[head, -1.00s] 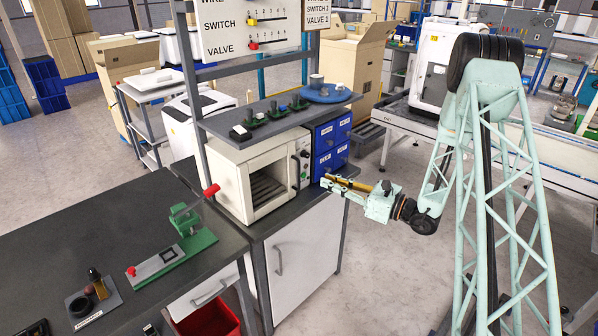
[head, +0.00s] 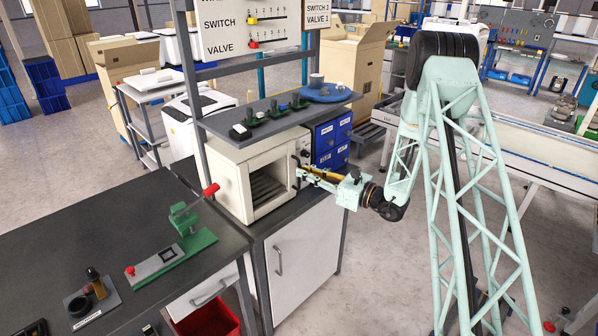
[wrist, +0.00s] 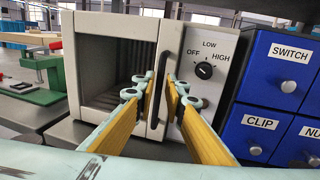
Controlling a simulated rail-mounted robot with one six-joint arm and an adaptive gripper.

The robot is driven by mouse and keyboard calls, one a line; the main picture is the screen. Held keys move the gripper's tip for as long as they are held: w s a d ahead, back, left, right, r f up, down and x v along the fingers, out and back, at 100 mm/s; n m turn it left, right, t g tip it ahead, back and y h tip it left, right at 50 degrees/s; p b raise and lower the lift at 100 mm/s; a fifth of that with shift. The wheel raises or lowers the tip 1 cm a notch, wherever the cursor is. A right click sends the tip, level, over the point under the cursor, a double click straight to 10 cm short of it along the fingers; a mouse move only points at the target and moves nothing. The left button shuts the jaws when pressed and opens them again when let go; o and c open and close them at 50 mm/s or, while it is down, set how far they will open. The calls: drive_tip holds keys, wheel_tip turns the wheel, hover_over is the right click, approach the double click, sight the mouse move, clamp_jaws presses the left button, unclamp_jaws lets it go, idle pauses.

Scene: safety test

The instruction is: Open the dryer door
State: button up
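The dryer (head: 232,165) is a cream box on the dark bench, under a grey shelf. Its door (wrist: 112,25) has a window with a rack showing behind it and looks shut. A black vertical handle (wrist: 168,75) is at the door's right edge. My gripper (wrist: 158,88) is at the dryer's front right, with its yellow-padded fingers apart. In the wrist view the fingertips lie on either side of the handle's lower half. I cannot tell whether either finger touches it. In the head view my gripper (head: 302,177) partly covers the handle area.
A control knob (wrist: 204,71) marked OFF, LOW, HIGH is right of the handle. Blue labelled drawers (head: 325,145) stand right of the dryer. A shelf (head: 270,118) with small parts is above. A green press with a red lever (head: 186,220) is on the left bench.

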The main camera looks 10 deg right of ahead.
drive_tip(key=shift+x, duration=1.4)
drive_tip(key=shift+c, duration=0.5)
clamp_jaws()
drive_tip(key=shift+s, duration=0.15)
